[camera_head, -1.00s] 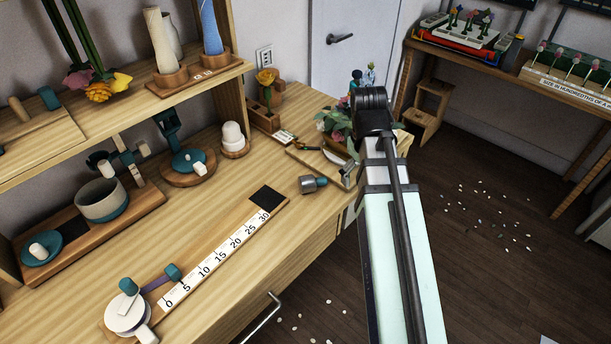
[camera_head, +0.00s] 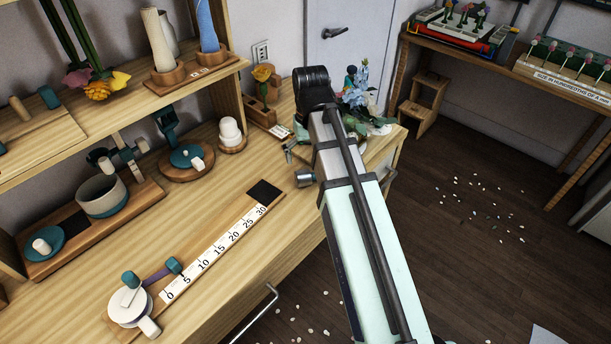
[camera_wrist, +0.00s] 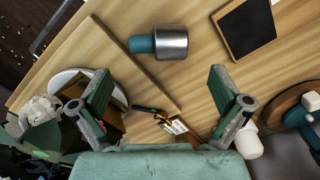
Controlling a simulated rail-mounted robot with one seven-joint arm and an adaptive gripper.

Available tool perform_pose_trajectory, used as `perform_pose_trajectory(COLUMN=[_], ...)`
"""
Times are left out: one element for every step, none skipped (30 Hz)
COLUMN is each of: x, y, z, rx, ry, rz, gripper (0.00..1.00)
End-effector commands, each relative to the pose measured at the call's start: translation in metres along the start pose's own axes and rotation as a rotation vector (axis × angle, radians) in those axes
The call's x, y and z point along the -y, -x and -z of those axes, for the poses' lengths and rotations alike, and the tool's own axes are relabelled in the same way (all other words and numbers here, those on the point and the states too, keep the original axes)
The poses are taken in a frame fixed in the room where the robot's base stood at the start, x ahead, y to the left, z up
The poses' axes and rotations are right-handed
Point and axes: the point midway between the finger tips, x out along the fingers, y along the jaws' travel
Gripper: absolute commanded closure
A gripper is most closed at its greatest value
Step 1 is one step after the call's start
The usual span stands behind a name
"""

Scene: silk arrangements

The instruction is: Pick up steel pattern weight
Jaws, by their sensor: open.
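The steel pattern weight (camera_wrist: 170,43) is a short silver cylinder with a teal end. In the wrist view it lies on its side on the wooden bench top, beyond and between my fingertips. In the head view the weight (camera_head: 304,178) shows near the front edge of the bench, partly covered by my arm. My gripper (camera_wrist: 168,92) is open and empty, its two fingers wide apart, and the weight is clear of both.
A ruler board (camera_head: 215,250) with a dark square end lies left of the weight. A wooden board edge (camera_wrist: 130,62) runs close to the weight in the wrist view. A flower arrangement (camera_head: 362,95) stands behind my arm. A white stacked piece (camera_head: 230,132) stands further left.

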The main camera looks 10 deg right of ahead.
Motion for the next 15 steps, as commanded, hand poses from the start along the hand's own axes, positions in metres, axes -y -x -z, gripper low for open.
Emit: perform_pose_trajectory(x=[0.000, 0.000, 0.000, 0.000, 0.000, 0.000, 0.000, 0.000, 0.000, 0.000, 0.000, 0.000, 0.000, 0.000, -0.001], y=[-0.007, -0.011, -0.015, -0.018, -0.021, -0.024, -0.026, -0.028, -0.029, -0.029, -0.030, -0.031, -0.032, -0.033, -0.036], z=[-0.002, -0.001, -0.001, -0.001, -0.001, -0.001, -0.001, -0.001, 0.000, 0.000, 0.000, 0.000, 0.000, 0.000, -0.001], rx=[0.002, 0.002, 0.002, 0.002, 0.001, 0.000, 0.000, 0.000, 0.000, 0.000, 0.000, 0.000, 0.000, 0.000, 0.000], ry=[0.000, 0.000, 0.000, 0.001, 0.001, 0.001, 0.001, 0.001, 0.001, 0.001, 0.001, 0.001, 0.001, 0.001, 0.001], rz=[0.000, 0.000, 0.000, 0.000, 0.000, 0.000, 0.000, 0.000, 0.000, 0.000, 0.000, 0.000, 0.000, 0.000, 0.000], gripper=[0.00, 0.00, 0.00, 0.00, 0.00, 0.00, 0.00, 0.00, 0.00, 0.00, 0.00, 0.00, 0.00, 0.00, 0.00])
